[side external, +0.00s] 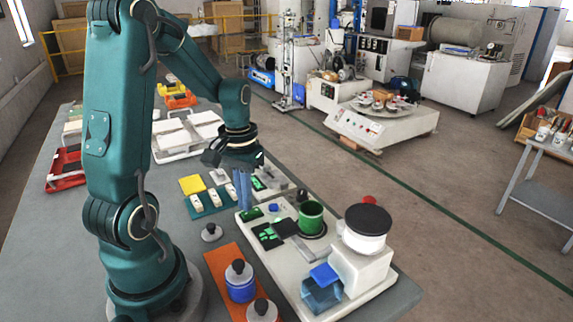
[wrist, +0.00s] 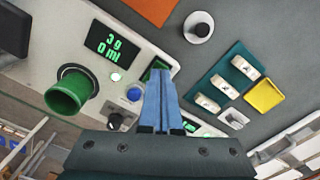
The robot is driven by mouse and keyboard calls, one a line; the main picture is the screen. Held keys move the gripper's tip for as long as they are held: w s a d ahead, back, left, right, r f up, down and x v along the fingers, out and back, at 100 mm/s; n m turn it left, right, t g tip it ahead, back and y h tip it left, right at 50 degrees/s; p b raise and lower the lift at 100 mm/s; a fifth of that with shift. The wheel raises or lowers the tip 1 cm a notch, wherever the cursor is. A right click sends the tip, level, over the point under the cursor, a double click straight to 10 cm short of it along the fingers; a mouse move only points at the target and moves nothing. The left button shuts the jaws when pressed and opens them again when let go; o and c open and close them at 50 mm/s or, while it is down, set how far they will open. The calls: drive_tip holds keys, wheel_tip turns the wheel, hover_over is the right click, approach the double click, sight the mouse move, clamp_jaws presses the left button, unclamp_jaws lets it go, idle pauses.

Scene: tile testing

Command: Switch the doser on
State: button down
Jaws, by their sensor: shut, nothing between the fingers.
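The doser is a white machine (side external: 338,254) with a black-lidded hopper, at the right of the bench. Its panel has a black display (wrist: 115,45) reading 3 g and 0 ml in green, a small lit light (wrist: 115,77), a blue button (wrist: 134,93) and a black knob (wrist: 115,121). A green part (side external: 250,214), possibly a switch, sits at the panel edge, mostly hidden behind my fingertips in the wrist view. My gripper (side external: 243,205) points down over it, with its blue fingers shut and empty. It also shows in the wrist view (wrist: 160,78). I cannot tell whether it touches.
A green cup (side external: 311,217) stands on the doser, and a blue bin (side external: 322,290) at its front. An orange mat (side external: 222,262) holds knobbed weights. A teal rack (side external: 212,201) with white pieces and a yellow tile (side external: 192,184) lie left of my gripper.

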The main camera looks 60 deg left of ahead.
drive_tip(key=shift+f, duration=0.55)
drive_tip(key=shift+r, duration=3.5)
drive_tip(key=s+d+r+m+t, duration=0.2)
drive_tip(key=d+m, duration=0.1)
drive_tip(key=d, duration=0.4)
drive_tip(key=s+d+r+m+t, duration=0.2)
drive_tip(key=d+m+t, duration=0.1)
drive_tip(key=d, duration=0.5)
drive_tip(key=shift+s+r+t, duration=0.15)
drive_tip(key=shift+r+t, duration=0.15)
drive_tip(key=shift+r, duration=0.1)
drive_tip(key=shift+a, duration=0.1)
